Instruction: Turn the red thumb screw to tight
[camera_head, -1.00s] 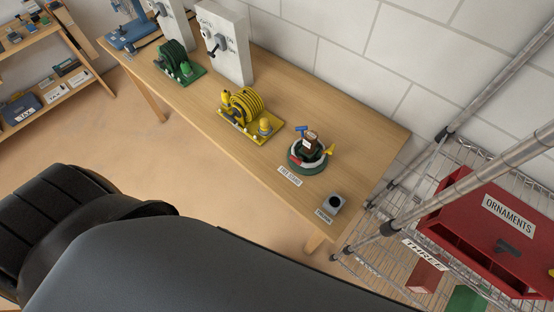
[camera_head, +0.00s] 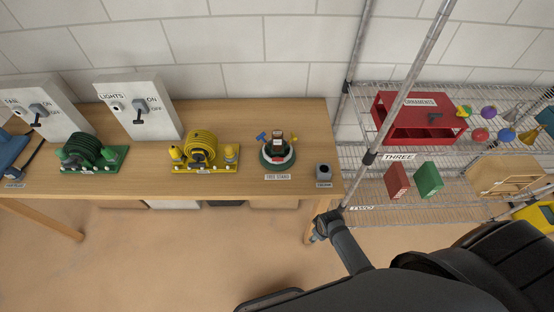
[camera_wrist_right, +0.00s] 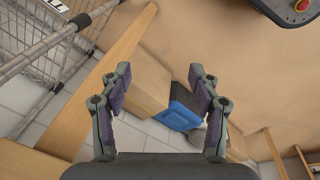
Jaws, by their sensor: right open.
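The tree stand (camera_head: 278,163) is a green, round base with a white ring, on the right part of the wooden table. The red thumb screw (camera_head: 267,156) is a small red patch on its left side, its setting too small to read. A blue screw (camera_head: 261,137) and a yellow screw (camera_head: 294,140) also stick out of it. My right gripper (camera_wrist_right: 160,83) is open and empty in the right wrist view, above floor and boxes. The stand is not in that view. My right arm (camera_head: 345,245) reaches near the table's right front corner. My left gripper is not in view.
A grey block (camera_head: 323,171) stands right of the tree stand, a yellow reel (camera_head: 200,150) left. A wire shelf (camera_head: 352,175) with a red ornaments box (camera_head: 400,130) adjoins the table's right end. A blue-lidded box (camera_wrist_right: 182,106) is below my right gripper.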

